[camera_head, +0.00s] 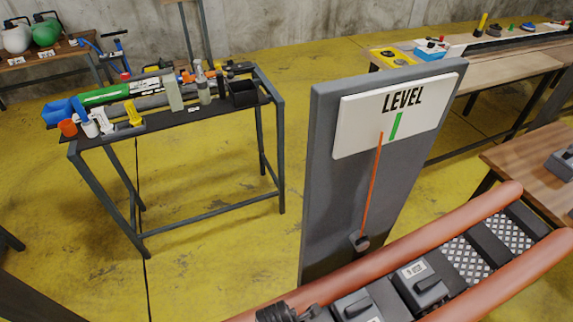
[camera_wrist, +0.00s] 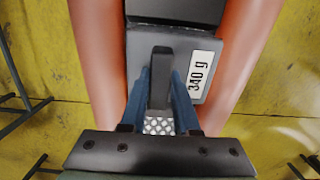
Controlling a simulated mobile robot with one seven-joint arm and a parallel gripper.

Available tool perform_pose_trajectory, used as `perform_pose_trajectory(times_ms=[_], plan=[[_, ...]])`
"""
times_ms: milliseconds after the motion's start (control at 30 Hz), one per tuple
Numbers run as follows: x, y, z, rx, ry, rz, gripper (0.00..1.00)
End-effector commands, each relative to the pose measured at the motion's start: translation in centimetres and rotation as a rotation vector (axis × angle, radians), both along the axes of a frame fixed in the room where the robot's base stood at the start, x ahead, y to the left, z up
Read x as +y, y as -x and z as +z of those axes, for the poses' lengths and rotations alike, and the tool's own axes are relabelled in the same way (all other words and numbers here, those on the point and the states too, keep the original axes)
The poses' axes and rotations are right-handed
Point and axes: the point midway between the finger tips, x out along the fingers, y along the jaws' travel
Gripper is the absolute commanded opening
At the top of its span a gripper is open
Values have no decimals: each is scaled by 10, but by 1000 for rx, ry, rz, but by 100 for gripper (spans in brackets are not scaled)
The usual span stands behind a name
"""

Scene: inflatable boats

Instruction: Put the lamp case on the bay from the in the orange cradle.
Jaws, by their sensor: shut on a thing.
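In the wrist view my gripper (camera_wrist: 161,82) has its blue fingers on both sides of the upright handle of a dark grey lamp case (camera_wrist: 139,52). The case has a white "340 g" label and lies between two orange tubes. I cannot tell whether it rests or hangs just above the bay. In the head view the orange cradle (camera_head: 455,228) crosses the lower right and holds two grey cases, one nearer (camera_head: 357,308) and one farther (camera_head: 424,288). Bare diamond-plate bays (camera_head: 465,262) lie beyond.
A grey board with a "LEVEL" plate (camera_head: 378,118) stands beside the cradle; its orange needle points left of the green mark. Another grey case (camera_head: 562,163) sits on the wooden table (camera_head: 528,160) at right. A cluttered dark table (camera_head: 180,117) stands left.

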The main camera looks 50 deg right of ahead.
Motion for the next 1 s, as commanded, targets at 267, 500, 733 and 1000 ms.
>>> perform_pose_trajectory(times_ms=[267,500,733,1000], plan=[[-1,-1,1,-2,1,0,35],[0,0,0,-2,1,0,64],[0,0,1,0,0,0,64],[3,-3,32,-3,2,1,64]])
